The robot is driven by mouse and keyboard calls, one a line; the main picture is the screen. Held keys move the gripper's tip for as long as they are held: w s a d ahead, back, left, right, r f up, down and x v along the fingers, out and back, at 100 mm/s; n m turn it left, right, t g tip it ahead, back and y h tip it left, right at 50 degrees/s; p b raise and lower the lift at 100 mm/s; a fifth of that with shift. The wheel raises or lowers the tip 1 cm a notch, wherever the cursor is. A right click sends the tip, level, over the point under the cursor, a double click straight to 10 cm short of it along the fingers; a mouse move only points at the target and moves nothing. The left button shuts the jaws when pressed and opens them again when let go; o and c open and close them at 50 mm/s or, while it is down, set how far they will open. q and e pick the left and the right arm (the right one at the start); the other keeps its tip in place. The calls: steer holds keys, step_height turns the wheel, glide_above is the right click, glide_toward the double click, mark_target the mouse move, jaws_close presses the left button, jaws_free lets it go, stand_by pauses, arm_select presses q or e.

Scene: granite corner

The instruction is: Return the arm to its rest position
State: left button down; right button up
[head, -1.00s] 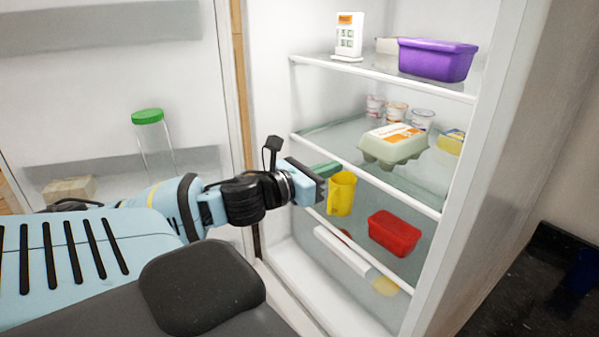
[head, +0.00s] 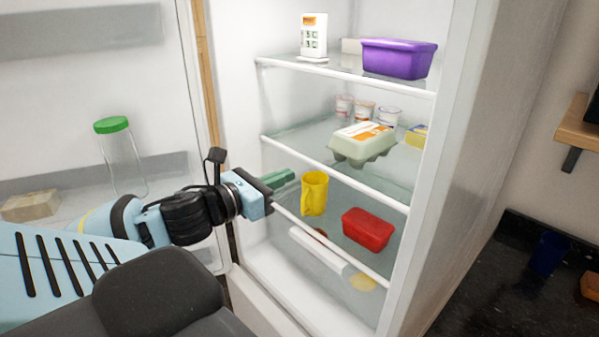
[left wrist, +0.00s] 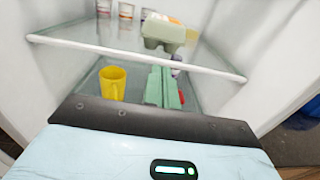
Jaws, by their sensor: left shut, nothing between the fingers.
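My left gripper (head: 281,178) reaches toward the open fridge from the left in the head view. Its green fingers are shut with nothing between them, and they show side by side in the left wrist view (left wrist: 163,88). A yellow mug (head: 314,193) stands on the lower glass shelf just right of the fingertips, apart from them as far as I can tell. It also shows left of the fingers in the left wrist view (left wrist: 112,84). My right gripper is in neither view.
A red container (head: 368,229) stands right of the mug. The fridge door with a green-lidded jar (head: 121,155) is at left.

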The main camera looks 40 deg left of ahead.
arm_select(q)
steer(key=s+a+f+n+g+y, duration=0.15)
steer(key=s+f+n, duration=0.25)
steer(key=f+n, duration=0.8)
steer(key=s+f+n+g+y, duration=0.25)
steer(key=s+f+n, duration=0.4)
steer(key=f, duration=0.95)
steer(key=s+d+f+n+g+h, duration=0.2)
steer(key=s+d+f+n, duration=0.2)
steer(key=d+f+n, duration=0.4)
steer(key=s+d+f+n+g+h, duration=0.1)
steer(key=s+d+f+n, duration=0.3)
steer(key=d+f+n, duration=0.4)
steer(key=d+g, duration=0.1)
steer(key=d, duration=0.4)
steer(key=shift+s+d+f+n+h, duration=0.15)
steer(key=shift+s+d+n+h, duration=0.2)
steer(key=shift+h, duration=0.05)
